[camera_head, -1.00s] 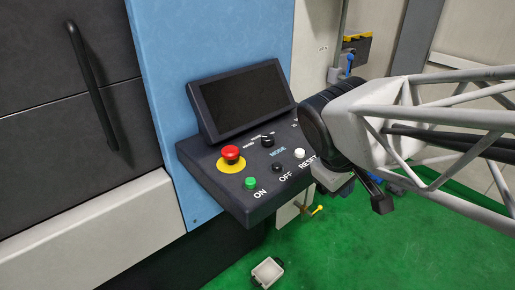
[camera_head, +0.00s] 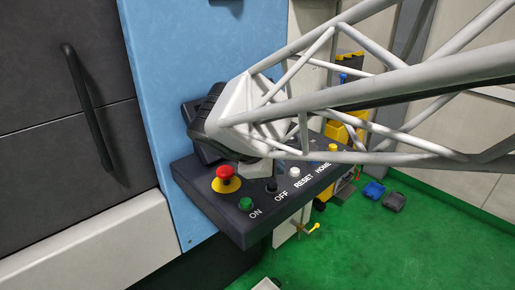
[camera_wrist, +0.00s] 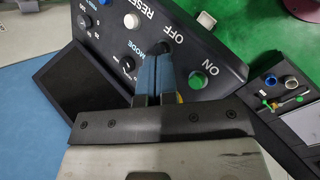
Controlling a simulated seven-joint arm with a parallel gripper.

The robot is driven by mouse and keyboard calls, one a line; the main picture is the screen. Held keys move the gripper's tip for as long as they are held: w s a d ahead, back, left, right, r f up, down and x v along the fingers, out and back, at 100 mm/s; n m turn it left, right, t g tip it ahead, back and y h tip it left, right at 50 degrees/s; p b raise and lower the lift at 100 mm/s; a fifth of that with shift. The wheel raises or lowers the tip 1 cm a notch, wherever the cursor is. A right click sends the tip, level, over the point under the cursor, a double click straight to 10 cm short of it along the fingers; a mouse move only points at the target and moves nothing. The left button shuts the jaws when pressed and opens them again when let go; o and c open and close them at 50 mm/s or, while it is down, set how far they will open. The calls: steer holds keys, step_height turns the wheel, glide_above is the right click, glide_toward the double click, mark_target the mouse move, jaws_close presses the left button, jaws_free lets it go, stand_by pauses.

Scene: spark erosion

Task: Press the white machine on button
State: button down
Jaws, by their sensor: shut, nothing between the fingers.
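The control panel (camera_head: 235,225) has a green ON button (camera_head: 246,204), a black OFF button (camera_wrist: 165,47) and a white button (camera_head: 295,172) labelled RESET. The white button also shows in the wrist view (camera_wrist: 131,21), left of the fingertips. The button labelled ON is green, not white. My gripper (camera_wrist: 156,58) is shut and empty. Its blue fingertips show over the panel beside the OFF button, between the MODE and OFF labels; contact cannot be told. In the head view my arm hides most of the gripper.
A red emergency button (camera_head: 226,173) on a yellow disc stands left of ON. A dark screen (camera_wrist: 83,97) rises behind the panel. A MODE knob (camera_wrist: 128,63) sits near the fingers. Blue (camera_head: 374,190) and grey (camera_head: 394,201) boxes lie on the green floor at right.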

mark_target(247, 202)
steer(key=w+a+r+n+t, duration=0.1)
steer(key=a+n, duration=0.2)
steer(key=a, duration=0.3)
steer(key=shift+w+r+t, duration=0.2)
steer(key=shift+w+t, duration=0.1)
steer(key=shift+f, duration=0.15)
steer(key=shift+f, duration=4.25)
steer(key=shift+f, duration=0.15)
steer(key=shift+f, duration=0.3)
steer(key=shift+f, duration=0.4)
steer(key=shift+r, duration=0.8)
steer(key=shift+r, duration=0.1)
